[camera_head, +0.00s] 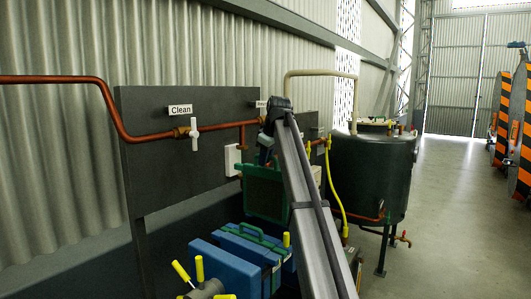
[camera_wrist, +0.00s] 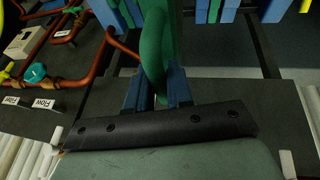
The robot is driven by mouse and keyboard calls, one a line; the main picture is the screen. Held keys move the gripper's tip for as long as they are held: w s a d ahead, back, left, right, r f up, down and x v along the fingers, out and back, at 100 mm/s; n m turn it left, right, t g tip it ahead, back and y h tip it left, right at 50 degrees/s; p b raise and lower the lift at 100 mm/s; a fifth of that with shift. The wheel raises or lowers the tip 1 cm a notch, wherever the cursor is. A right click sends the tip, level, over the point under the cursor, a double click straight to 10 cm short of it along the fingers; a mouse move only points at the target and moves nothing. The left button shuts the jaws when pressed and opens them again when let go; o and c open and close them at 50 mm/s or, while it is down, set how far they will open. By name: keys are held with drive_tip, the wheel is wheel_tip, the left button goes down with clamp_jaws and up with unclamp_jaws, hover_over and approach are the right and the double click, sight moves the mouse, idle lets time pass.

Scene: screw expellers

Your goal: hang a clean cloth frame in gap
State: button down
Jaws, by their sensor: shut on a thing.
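A green cloth frame (camera_head: 264,192) hangs upright below my gripper in the head view, partly hidden by my arm. In the wrist view its green edge (camera_wrist: 158,45) passes between the blue fingers of my gripper (camera_wrist: 157,92), which is shut on it. Whether its cloth is clean cannot be told. Blue plates also show at the top of the wrist view (camera_wrist: 125,14). The gap is not clearly visible.
A dark panel (camera_head: 160,165) with a "Clean" label (camera_head: 180,109) and copper pipe (camera_head: 105,100) stands behind the press. Yellow-handled levers (camera_head: 199,268) stick up in front. A dark tank (camera_head: 370,175) and yellow hose (camera_head: 335,195) are to the right. Open floor (camera_head: 455,220) lies beyond.

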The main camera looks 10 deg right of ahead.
sight(274, 191)
drive_tip(key=shift+f, duration=11.65)
drive_tip(key=c, duration=0.9)
unclamp_jaws()
drive_tip(key=v, duration=1.4)
drive_tip(key=shift+f, duration=0.1)
